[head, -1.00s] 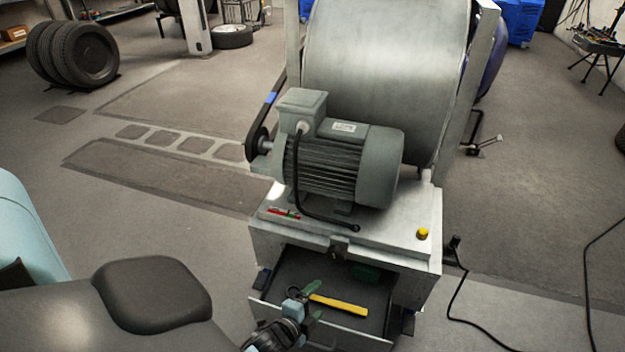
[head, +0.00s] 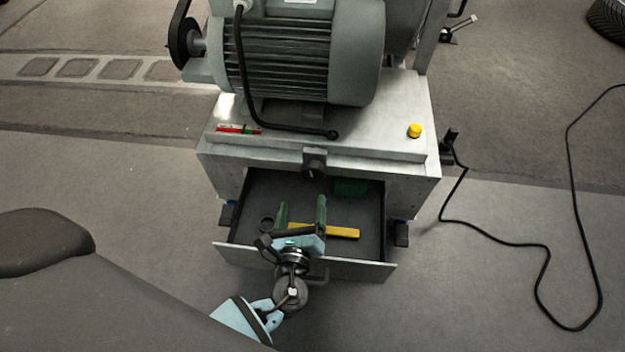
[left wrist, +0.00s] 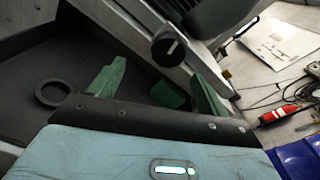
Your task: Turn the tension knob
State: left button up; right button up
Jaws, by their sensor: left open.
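The tension knob (head: 314,164) is a dark round knob on the front edge of the grey machine base (head: 380,140). In the left wrist view the knob (left wrist: 168,49) shows a pale pointer line on its face. It lies between and beyond my fingers, not touching them as far as I can see. My left gripper (head: 301,212) has green fingers spread apart and empty. It is above the open drawer, in front of and below the knob. The fingers also show in the left wrist view (left wrist: 157,85). My right gripper is not in view.
The open drawer (head: 228,249) holds a yellow bar (head: 340,232), a dark ring (head: 267,224) and a green block (head: 351,187). A motor (head: 300,60) and a yellow button (head: 414,131) sit on the base. A black cable (head: 500,238) lies on the floor at right.

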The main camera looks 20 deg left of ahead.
aim_at(312, 176)
pick_arm(q)
jog(key=shift+m+t, duration=0.6)
jog(key=x, duration=0.2)
jog(key=b+x, duration=0.1)
jog(key=x, duration=0.2)
jog(key=d+b+x, duration=0.1)
jog(key=x, duration=0.2)
jog(key=shift+w+d+f, duration=0.1)
jog(key=shift+w, duration=0.1)
jog(key=shift+w+b, duration=0.3)
jog(key=shift+w, duration=0.3)
jog(key=shift+w+a, duration=0.15)
jog(key=shift+a, duration=0.1)
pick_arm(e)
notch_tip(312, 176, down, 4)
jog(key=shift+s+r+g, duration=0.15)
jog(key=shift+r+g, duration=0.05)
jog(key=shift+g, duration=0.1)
